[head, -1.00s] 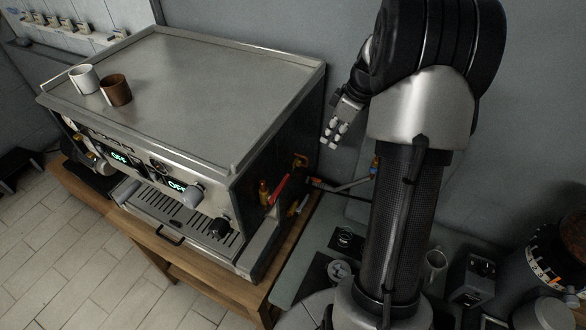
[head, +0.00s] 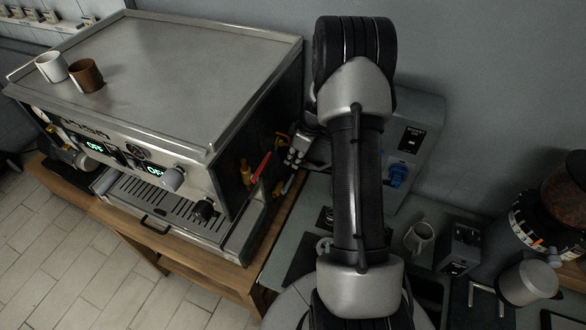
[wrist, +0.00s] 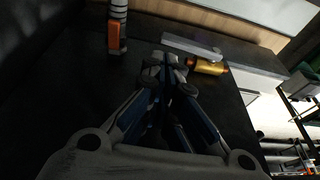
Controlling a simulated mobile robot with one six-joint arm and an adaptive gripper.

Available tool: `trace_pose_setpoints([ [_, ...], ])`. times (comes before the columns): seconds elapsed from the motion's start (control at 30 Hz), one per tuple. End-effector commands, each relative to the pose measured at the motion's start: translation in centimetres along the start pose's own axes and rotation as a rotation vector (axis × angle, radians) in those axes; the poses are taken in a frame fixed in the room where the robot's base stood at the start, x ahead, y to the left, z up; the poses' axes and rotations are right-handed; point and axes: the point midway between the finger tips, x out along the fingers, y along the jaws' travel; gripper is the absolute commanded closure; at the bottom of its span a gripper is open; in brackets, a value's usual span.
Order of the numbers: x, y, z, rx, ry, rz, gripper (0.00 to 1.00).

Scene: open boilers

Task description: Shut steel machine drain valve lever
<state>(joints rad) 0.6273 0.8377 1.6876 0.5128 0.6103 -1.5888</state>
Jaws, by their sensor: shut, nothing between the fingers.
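The steel machine (head: 190,60) stands at the left in the head view. On its dark right side are brass fittings (head: 246,172) and a red lever (head: 262,165) that slants up to the right. My gripper (head: 292,158) is beside that side, just right of the red lever, and I see no clear contact. In the wrist view my gripper (wrist: 170,75) has its fingertips together, with nothing held. A brass cylinder (wrist: 207,66) lies just right of the fingertips, and a pale bar (wrist: 190,46) runs behind them. I cannot tell whether the bar belongs to the drain valve.
A white cup (head: 51,67) and a brown cup (head: 86,75) stand on the machine's top. A grey box with a blue knob (head: 397,175) is behind my arm. A mug (head: 419,238) and a grinder (head: 550,215) stand at the right. An orange-and-white part (wrist: 115,38) is upper left in the wrist view.

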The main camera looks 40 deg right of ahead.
Motion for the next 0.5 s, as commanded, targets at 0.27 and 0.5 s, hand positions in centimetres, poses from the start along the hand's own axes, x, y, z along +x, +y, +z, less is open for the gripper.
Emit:
trace_pose_setpoints([
  [0.27, 3.2, -0.3, 1.0, -0.001, 0.0, 0.0, 1.0],
  [0.5, 3.6, -0.4, 1.1, 0.0, 0.001, 0.0, 1.0],
])
